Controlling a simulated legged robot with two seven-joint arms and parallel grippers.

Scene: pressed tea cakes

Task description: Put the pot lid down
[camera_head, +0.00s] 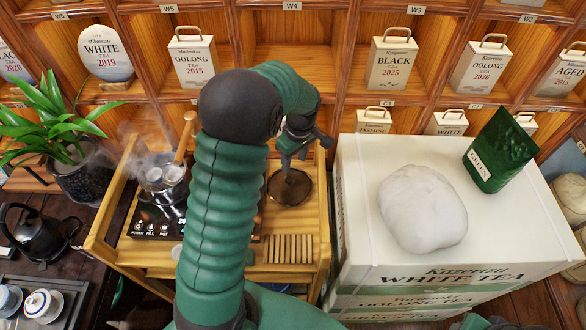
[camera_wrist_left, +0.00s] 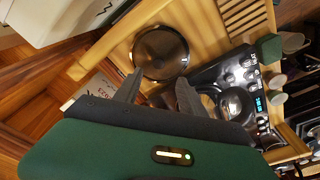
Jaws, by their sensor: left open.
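The pot lid (camera_head: 289,188) is a dark brown, glossy disc lying on the wooden stand (camera_head: 318,235), right of the stove. It also shows whole in the left wrist view (camera_wrist_left: 160,52), beyond the fingertips. My left gripper (camera_head: 290,158) points down over the lid's far part. In the left wrist view its two fingers (camera_wrist_left: 158,90) are spread apart with nothing between them. Whether a fingertip touches the lid is unclear. The pot (camera_head: 158,188) steams on the black stove (camera_head: 150,222), partly hidden by my left arm. My right gripper is not in view.
A slatted wooden rack (camera_head: 288,248) lies nearer than the lid. White tea boxes (camera_head: 355,250) stand right of the stand, bearing a white bundle (camera_head: 422,208) and a green bag (camera_head: 500,150). Shelves rise behind. A plant (camera_head: 80,175) and black kettle (camera_head: 38,232) are at left.

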